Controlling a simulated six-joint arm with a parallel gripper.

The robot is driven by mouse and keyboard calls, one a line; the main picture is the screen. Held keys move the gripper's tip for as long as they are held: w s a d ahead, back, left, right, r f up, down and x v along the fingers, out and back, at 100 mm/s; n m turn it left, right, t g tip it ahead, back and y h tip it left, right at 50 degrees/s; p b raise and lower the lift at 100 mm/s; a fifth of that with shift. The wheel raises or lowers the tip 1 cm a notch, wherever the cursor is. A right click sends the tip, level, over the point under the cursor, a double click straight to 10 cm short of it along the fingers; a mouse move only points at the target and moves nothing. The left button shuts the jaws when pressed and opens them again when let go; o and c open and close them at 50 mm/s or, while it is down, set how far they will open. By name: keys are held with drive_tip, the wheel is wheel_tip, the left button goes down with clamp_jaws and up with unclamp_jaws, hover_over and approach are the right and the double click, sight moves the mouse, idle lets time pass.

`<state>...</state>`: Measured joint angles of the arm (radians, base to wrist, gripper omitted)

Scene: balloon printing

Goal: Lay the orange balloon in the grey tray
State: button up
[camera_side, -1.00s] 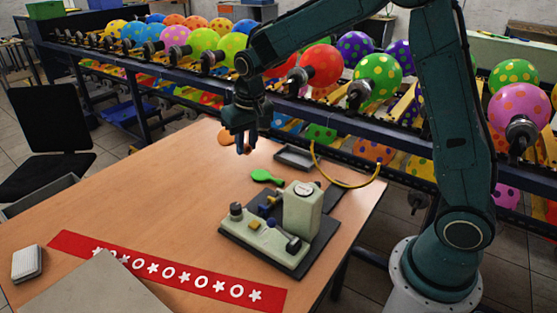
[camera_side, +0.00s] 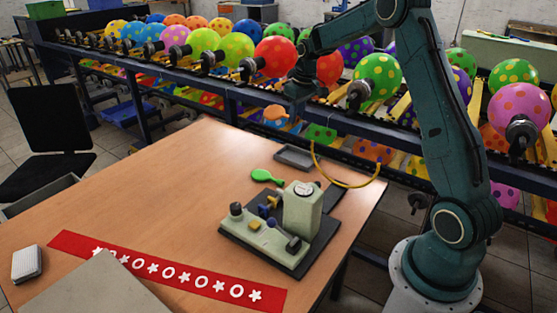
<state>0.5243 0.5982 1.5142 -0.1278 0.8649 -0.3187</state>
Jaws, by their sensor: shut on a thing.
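The orange balloon (camera_side: 276,113) is flat and uninflated, and it hangs in the air at my gripper (camera_side: 291,124). My gripper is shut on it, raised above the far edge of the table. The small grey tray (camera_side: 293,158) lies on the table's far right part, below my gripper in the picture. It looks empty. The exact grip on the balloon is too small to make out against the rack.
A green flat balloon (camera_side: 266,176) lies in front of the tray. The printing machine (camera_side: 270,235) stands nearer, with a yellow hose (camera_side: 345,186) arching beside the tray. A rack of inflated balloons (camera_side: 232,49) runs behind. The table's left middle is clear.

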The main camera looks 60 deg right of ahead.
drive_tip(key=s+d+f+n, duration=0.1)
drive_tip(key=s+d, duration=0.4)
drive_tip(key=d, duration=0.8)
drive_tip(key=shift+f, duration=0.3)
drive_tip(key=shift+a+f, duration=0.1)
wheel_tip(320, 180, down, 20)
drive_tip(key=shift+r, duration=0.1)
idle(0.3)
drive_tip(key=o, duration=0.9)
drive_tip(key=r, duration=0.4)
drive_tip(key=s+r, duration=0.1)
drive_tip(key=r, duration=0.3)
drive_tip(key=s+r, duration=0.1)
drive_tip(key=r, duration=0.2)
drive_tip(key=shift+s+r, duration=0.2)
drive_tip(key=shift+r, duration=0.2)
